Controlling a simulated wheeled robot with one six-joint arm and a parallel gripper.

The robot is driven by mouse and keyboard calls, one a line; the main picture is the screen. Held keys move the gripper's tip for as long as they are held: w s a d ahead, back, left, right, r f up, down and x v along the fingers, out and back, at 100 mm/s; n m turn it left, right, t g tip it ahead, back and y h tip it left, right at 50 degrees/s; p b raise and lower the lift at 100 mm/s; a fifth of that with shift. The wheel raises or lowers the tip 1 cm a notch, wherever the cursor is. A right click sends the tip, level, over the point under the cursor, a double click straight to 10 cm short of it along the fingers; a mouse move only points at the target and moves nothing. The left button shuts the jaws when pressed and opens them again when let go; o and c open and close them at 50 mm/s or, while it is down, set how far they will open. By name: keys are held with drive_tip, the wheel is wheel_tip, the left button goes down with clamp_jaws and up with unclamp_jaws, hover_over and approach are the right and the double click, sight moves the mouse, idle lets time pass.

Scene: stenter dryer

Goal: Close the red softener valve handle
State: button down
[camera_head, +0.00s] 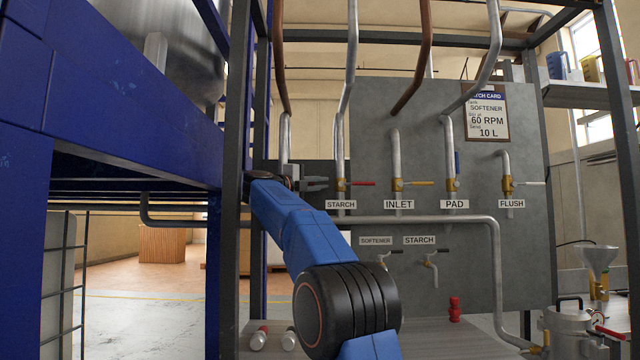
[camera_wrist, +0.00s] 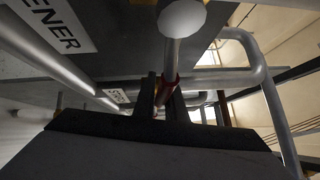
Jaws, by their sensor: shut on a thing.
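My gripper (camera_head: 316,184) is at the left end of the valve row on the grey panel (camera_head: 420,115). In the wrist view my gripper (camera_wrist: 163,92) has its two dark fingers on either side of a red handle (camera_wrist: 169,84), shut on it. A pale round end of a pipe or valve (camera_wrist: 182,18) is close above the handle. A label ending in "ENER" (camera_wrist: 56,24) is at upper left there. In the head view my arm and gripper hide the softener valve, its handle and its label.
The STARCH valve's red handle (camera_head: 363,183) is just right of my gripper. A grey pipe (camera_head: 430,219) runs below. A dark frame post (camera_head: 236,170) stands close left.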

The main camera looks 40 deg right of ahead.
drive_tip(key=shift+f, duration=0.2)
drive_tip(key=c, duration=1.8)
unclamp_jaws()
drive_tip(key=shift+r, duration=0.2)
wheel_tip(320, 180, up, 10)
drive_tip(key=shift+f, duration=0.25)
drive_tip(key=shift+r, duration=0.1)
